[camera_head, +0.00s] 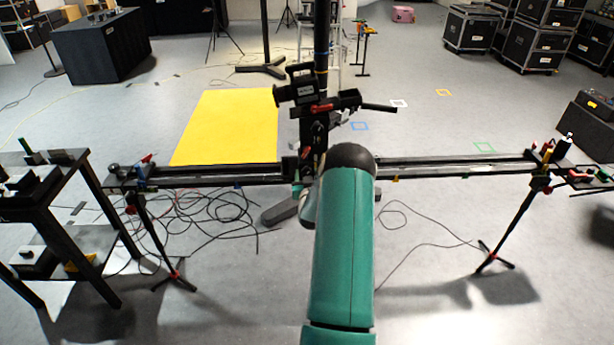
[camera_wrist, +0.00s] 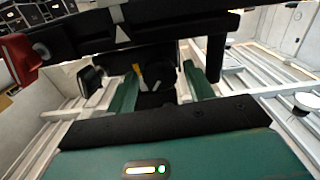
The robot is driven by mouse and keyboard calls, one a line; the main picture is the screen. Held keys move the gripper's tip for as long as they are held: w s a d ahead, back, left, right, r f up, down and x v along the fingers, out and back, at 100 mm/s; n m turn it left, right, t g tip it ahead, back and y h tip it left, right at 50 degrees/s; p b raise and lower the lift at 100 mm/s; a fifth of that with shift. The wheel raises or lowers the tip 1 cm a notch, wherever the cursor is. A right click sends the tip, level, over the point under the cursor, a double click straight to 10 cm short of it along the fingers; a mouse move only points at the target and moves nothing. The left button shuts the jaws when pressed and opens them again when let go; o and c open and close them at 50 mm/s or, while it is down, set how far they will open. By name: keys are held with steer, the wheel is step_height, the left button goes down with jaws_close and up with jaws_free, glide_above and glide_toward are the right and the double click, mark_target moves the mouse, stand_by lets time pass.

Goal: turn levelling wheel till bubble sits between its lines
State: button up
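In the wrist view my gripper (camera_wrist: 162,88) has its two green fingers apart, one on each side of a dark round knob (camera_wrist: 157,72), perhaps the levelling wheel. I cannot tell whether either finger touches it. A small yellow piece shows beside the left finger. In the head view the slider rail (camera_head: 455,166) runs across on tripod legs. The camera head (camera_head: 303,88) stands at its middle on a dark upright. My green arm hides my gripper and the wheel there. I cannot make out the bubble or its lines in either view.
A red-ended handle (camera_wrist: 20,60) and a dark bar hang close above my gripper in the wrist view. A black table (camera_head: 68,240) stands at the left end of the rail. Loose cables (camera_head: 215,215) lie underneath. A yellow mat (camera_head: 228,125) lies behind.

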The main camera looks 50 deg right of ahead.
steer(key=c, duration=0.8)
steer(key=shift+o, duration=0.2)
steer(key=shift+m, duration=0.3)
steer(key=m, duration=0.3)
steer(key=shift+m, duration=0.3)
steer(key=m, duration=0.3)
steer(key=shift+m, duration=0.3)
steer(key=m, duration=0.3)
steer(key=shift+m, duration=2)
steer(key=o, duration=1)
